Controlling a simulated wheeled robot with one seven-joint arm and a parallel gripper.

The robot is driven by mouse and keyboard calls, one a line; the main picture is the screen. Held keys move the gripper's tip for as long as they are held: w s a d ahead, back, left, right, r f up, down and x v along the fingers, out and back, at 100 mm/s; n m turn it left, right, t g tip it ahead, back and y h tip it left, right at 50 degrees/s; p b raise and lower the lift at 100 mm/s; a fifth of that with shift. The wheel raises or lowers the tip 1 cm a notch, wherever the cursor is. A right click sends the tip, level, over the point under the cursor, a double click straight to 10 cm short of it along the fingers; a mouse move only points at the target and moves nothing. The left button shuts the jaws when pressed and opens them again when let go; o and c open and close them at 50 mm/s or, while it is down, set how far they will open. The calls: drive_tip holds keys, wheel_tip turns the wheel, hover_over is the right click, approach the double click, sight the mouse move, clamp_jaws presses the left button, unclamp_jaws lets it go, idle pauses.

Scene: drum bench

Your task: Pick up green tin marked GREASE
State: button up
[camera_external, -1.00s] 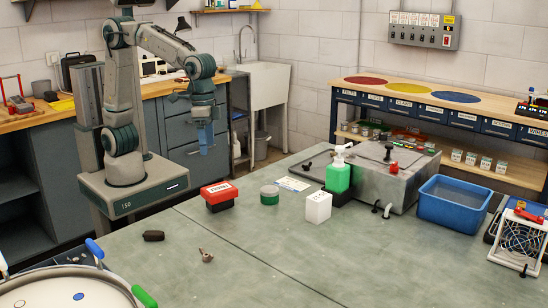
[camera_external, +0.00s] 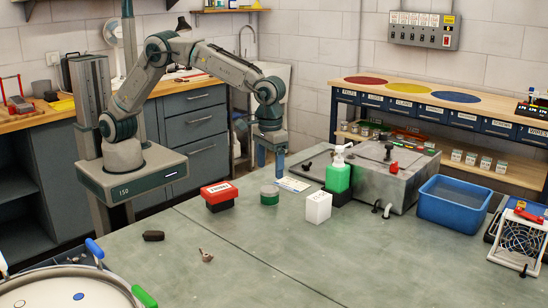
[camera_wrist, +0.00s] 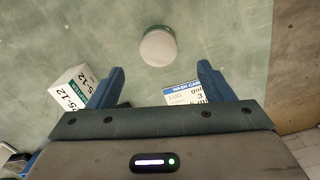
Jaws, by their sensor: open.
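The green tin (camera_external: 269,195) stands upright on the bench top, between the red box and the white box. In the wrist view the tin (camera_wrist: 158,46) shows from above with a pale round lid, beyond the fingertips and midway between them; its marking cannot be read. My gripper (camera_external: 270,164) points down above the bench's back edge, behind the tin and apart from it. In the wrist view its two blue fingers (camera_wrist: 161,78) are spread wide with nothing between them.
A white box (camera_external: 318,207) and a green pump bottle (camera_external: 338,177) stand right of the tin. A red box (camera_external: 219,195) stands left. A printed card (camera_external: 293,184) lies flat behind. The bench front (camera_external: 250,245) is mostly clear, with a small black object (camera_external: 154,236).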

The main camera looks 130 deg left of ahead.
sight(270, 189)
wheel_tip(270, 189, down, 9)
drive_tip(key=shift+w+r+p, duration=0.1)
drive_tip(key=shift+p, duration=0.45)
drive_tip(key=c, duration=1.1)
